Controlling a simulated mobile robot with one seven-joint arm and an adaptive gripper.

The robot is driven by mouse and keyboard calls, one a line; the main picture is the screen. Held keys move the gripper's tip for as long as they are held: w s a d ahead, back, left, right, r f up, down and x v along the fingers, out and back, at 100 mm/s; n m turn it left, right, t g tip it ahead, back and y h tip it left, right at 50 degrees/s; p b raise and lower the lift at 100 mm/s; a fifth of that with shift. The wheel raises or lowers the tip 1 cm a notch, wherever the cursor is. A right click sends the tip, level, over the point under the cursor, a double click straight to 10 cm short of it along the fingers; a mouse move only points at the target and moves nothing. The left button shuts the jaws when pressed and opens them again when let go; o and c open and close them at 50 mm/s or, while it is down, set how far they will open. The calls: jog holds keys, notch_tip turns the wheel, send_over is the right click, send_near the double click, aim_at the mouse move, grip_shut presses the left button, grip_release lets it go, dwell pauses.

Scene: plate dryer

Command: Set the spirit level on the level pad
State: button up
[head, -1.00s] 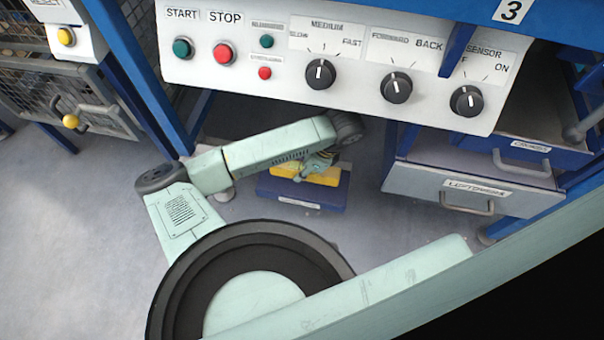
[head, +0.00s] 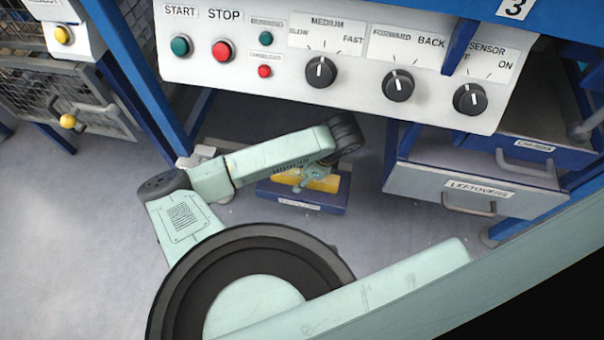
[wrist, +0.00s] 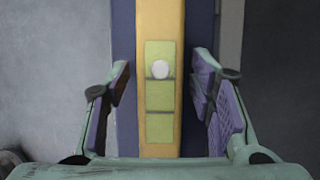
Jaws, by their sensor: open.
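The yellow spirit level (head: 329,183) lies flat on top of the blue level pad (head: 333,207), under the control panel. In the wrist view the spirit level (wrist: 160,20) runs lengthwise along the pad (wrist: 124,35), and blue shows on both sides of it. Its green window with a white round bubble (wrist: 160,69) faces up. My gripper (wrist: 163,72) is open, with one finger on each side of the spirit level and visible gaps between. In the head view my gripper (head: 308,182) partly covers the spirit level.
The white control panel (head: 245,75) with buttons and knobs hangs above my arm. A drawer labelled LEFTOVERS (head: 430,190) is to the right of the pad. A blue frame post (head: 140,100) stands at left. The grey floor (head: 70,240) is clear at left.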

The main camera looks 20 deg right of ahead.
jog(key=p+v, duration=0.2)
jog(key=v, duration=0.5)
jog(key=shift+s+d+r+p, duration=0.1)
jog(key=shift+d+r+p, duration=0.1)
jog(key=shift+p, duration=0.2)
jog(key=shift+a, duration=0.15)
